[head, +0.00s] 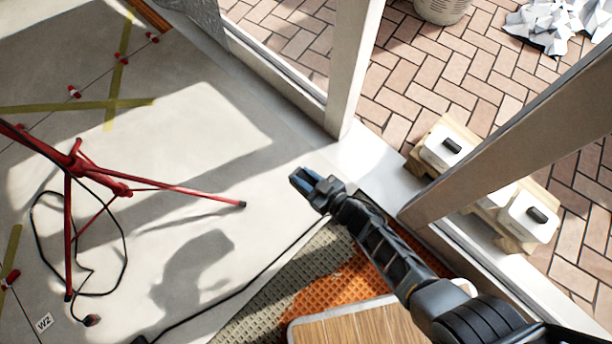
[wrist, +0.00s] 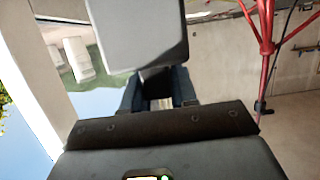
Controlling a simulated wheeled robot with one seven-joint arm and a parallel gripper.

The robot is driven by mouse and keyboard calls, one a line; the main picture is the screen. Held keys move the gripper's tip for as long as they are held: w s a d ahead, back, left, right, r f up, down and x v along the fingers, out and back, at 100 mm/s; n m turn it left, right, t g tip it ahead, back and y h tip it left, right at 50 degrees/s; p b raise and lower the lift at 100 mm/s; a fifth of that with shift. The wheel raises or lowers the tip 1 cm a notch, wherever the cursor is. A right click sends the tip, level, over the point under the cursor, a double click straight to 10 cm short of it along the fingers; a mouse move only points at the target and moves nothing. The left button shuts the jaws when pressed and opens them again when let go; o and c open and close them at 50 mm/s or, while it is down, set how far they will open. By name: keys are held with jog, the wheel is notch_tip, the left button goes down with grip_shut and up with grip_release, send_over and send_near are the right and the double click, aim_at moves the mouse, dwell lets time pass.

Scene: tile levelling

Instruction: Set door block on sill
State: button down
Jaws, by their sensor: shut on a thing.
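In the wrist view a plain grey block (wrist: 138,34) fills the top middle, and its narrower lower part sits between the dark fingers of my gripper (wrist: 158,92). I take it to be the door block; its far side is hidden. In the head view my gripper (head: 305,181) has blue-grey tips and is above the floor, left of the doorway; the block cannot be told apart from the tips there. The pale sill (head: 382,178) runs through the doorway, right of my gripper, apart from it. My arm covers part of it.
A red tripod (head: 78,165) with a black cable stands at left. Door posts (head: 350,70) and (head: 500,145) flank the opening. White boxes (head: 452,147) with black handles rest on wood outside. An orange mat (head: 345,285) and wood-topped board (head: 345,325) lie in front.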

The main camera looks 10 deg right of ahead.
jog(key=shift+r, duration=0.65)
